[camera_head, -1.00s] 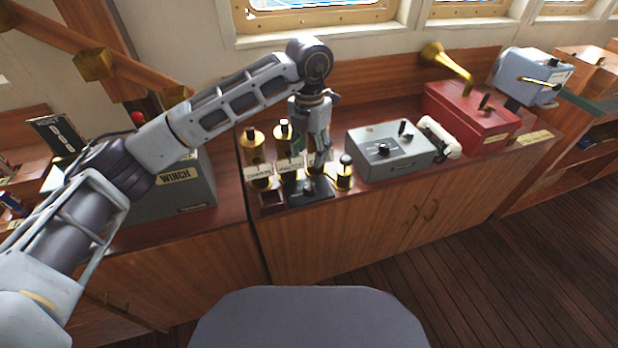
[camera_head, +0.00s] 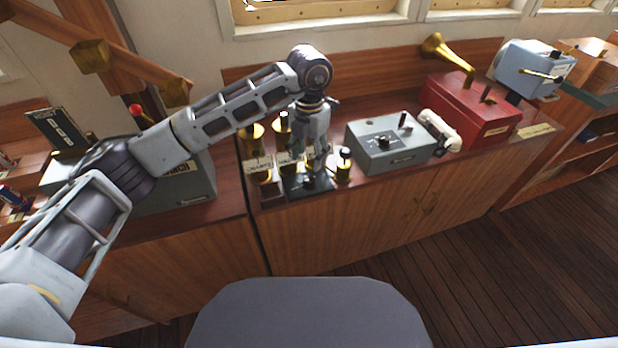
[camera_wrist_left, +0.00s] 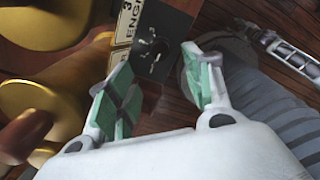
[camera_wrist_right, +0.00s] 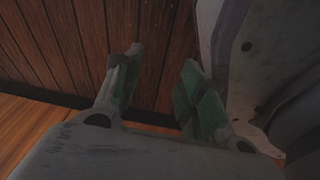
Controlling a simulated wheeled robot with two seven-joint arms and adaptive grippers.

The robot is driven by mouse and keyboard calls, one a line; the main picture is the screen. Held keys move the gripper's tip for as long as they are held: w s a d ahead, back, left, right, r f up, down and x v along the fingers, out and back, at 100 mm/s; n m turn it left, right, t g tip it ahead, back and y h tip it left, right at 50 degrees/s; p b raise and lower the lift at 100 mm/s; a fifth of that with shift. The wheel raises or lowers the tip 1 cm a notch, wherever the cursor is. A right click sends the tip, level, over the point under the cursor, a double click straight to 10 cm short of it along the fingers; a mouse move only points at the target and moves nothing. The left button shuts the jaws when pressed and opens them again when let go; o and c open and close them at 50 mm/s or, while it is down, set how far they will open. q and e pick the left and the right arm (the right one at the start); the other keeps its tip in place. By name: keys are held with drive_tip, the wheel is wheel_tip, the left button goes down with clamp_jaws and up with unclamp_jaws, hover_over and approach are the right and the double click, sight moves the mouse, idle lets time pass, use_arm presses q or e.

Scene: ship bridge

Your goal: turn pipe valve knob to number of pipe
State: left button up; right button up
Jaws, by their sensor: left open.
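A small black panel (camera_head: 312,187) with a round black knob (camera_head: 308,182) sits at the front edge of the wooden counter. In the left wrist view the knob (camera_wrist_left: 153,50) shows beyond my fingertips. One label (camera_wrist_left: 128,18) in the left wrist view reads 3 and the start of a word like "ENGI". My left gripper (camera_head: 319,165) is open above the panel, fingers pointing down at the knob; contact cannot be told. My right gripper (camera_wrist_right: 162,55) is open and empty.
A grey box (camera_head: 388,146) with knobs stands right of the valves, then a white handset (camera_head: 440,130) and a red box (camera_head: 470,110) with a brass horn (camera_head: 447,55). The floor at right is clear.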

sight(309, 179)
use_arm(q)
wheel_tip(309, 179, down, 8)
drive_tip(key=shift+r, duration=0.1)
drive_tip(key=shift+f, duration=1)
use_arm(e)
drive_tip(key=shift+a, duration=0.1)
use_arm(q)
drive_tip(key=c, duration=1)
use_arm(e)
drive_tip(key=shift+w+a+r, duration=0.1)
drive_tip(key=shift+w+r, duration=0.05)
drive_tip(key=shift+w, duration=0.55)
